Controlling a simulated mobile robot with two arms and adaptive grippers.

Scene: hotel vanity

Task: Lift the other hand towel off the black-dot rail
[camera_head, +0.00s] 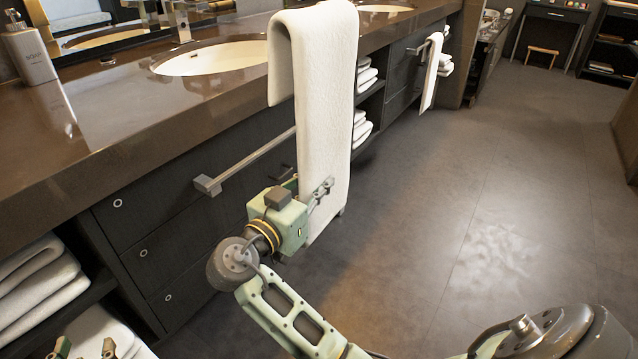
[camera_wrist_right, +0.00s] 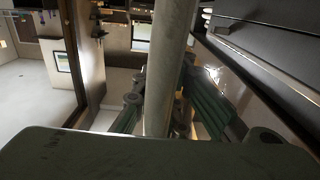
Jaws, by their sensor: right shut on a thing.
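A long white hand towel (camera_head: 325,90) hangs folded over at its top, which stands above the counter level. My right gripper (camera_head: 320,194) is shut on its lower part, in front of the drawers. In the right wrist view the towel (camera_wrist_right: 167,65) runs as a narrow strip between the fingers. The near grey rail (camera_head: 245,163) on the dark drawer front shows bare to the left of the towel; its right part is hidden behind the towel. My left gripper (camera_head: 84,348) shows only as small greenish parts at the bottom left edge; its jaws are unclear.
Another white towel (camera_head: 432,72) hangs on the farther rail. Folded towels lie on open shelves at the left (camera_head: 40,280) and behind the held towel (camera_head: 362,130). The brown counter (camera_head: 120,110) carries a soap bottle (camera_head: 30,55) and basins. The floor (camera_head: 480,180) to the right is clear.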

